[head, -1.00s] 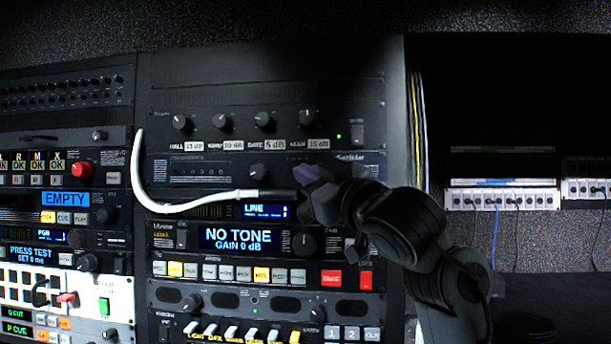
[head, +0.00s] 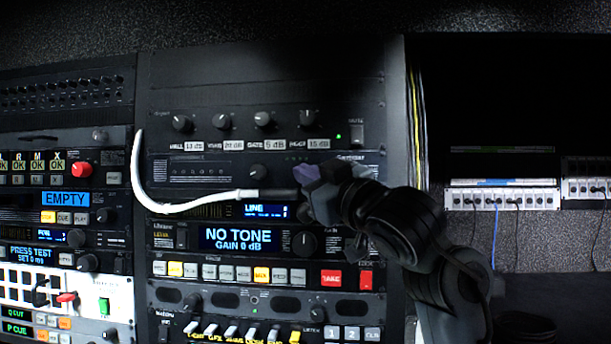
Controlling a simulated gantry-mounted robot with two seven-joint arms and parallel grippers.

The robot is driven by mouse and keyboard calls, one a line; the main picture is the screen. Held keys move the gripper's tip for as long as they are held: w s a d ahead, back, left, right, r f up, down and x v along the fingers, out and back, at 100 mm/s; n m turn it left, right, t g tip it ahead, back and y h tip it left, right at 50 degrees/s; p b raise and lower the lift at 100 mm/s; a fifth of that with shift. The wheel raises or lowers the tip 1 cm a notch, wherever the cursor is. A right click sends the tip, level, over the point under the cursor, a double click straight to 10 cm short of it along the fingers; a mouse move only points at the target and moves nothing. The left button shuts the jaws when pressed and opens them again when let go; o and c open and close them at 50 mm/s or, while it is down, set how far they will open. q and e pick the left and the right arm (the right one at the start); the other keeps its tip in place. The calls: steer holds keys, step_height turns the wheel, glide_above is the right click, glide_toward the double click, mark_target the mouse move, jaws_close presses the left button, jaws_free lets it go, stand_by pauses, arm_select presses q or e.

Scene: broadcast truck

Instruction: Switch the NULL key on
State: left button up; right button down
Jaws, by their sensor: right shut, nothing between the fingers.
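The audio unit with the blue display (head: 238,238) reading NO TONE, GAIN 0 dB is in the middle rack. Below it runs a row of small keys (head: 228,272), some lit yellow or orange. The key labels are too small to read surely, so I cannot tell which key is NULL. My right gripper (head: 304,177) is shut and empty, in front of the rack at the right of the LINE display (head: 264,210), above the keys. It hides part of the panel behind it. My left gripper is not in view.
A white cable (head: 180,207) curves across the rack front and its dark plug end reaches my right gripper. Red keys (head: 331,279) sit right of the key row. Knobs (head: 304,243) stick out nearby. An open dark bay with white socket strips (head: 502,198) is at the right.

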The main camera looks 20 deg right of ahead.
steer(key=shift+w+d, duration=0.1)
steer(key=shift+w, duration=0.05)
steer(key=shift+w+d+p, duration=0.1)
steer(key=shift+w+p, duration=0.15)
steer(key=shift+p, duration=0.1)
stand_by(0.4)
steer(key=shift+w+d, duration=0.2)
steer(key=shift+w, duration=0.1)
stand_by(0.5)
steer(key=shift+s+a, duration=0.1)
steer(key=shift+s, duration=0.05)
steer(key=shift+s+a, duration=0.3)
steer(key=shift+s, duration=0.25)
stand_by(0.3)
